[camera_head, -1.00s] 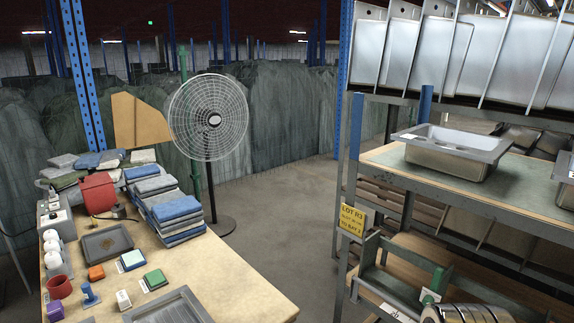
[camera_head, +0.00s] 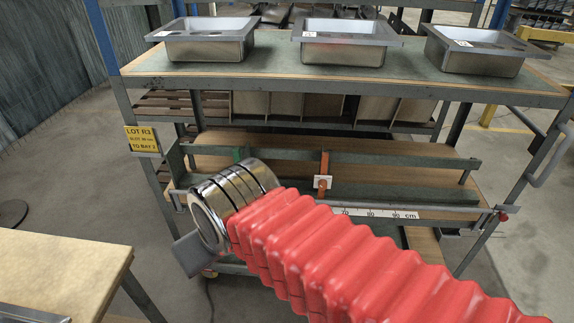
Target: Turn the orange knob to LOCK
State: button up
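An orange upright piece (camera_head: 324,163) stands on the rail at the front of the cart's middle level, right of centre. A small white plate (camera_head: 316,182) sits at its lower end with a small orange part on it, likely the knob. The plate's lettering is too small to read, so I cannot tell the knob's setting. My gripper (camera_head: 193,254) shows only as a grey block at the end of my chrome wrist, left of and below the orange piece and apart from it in the picture. Its fingers are mostly hidden.
The cart's green top (camera_head: 270,78) bears three steel sinks. A scale strip (camera_head: 385,213) runs along the lower rail, partly behind my red arm sleeve. A red knob (camera_head: 503,217) is at the rail's right end. A yellow lot sign (camera_head: 141,139) hangs left. A wooden table (camera_head: 60,265) stands at the lower left.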

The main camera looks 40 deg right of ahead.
aim_at(322, 184)
jog(key=z, duration=1.6)
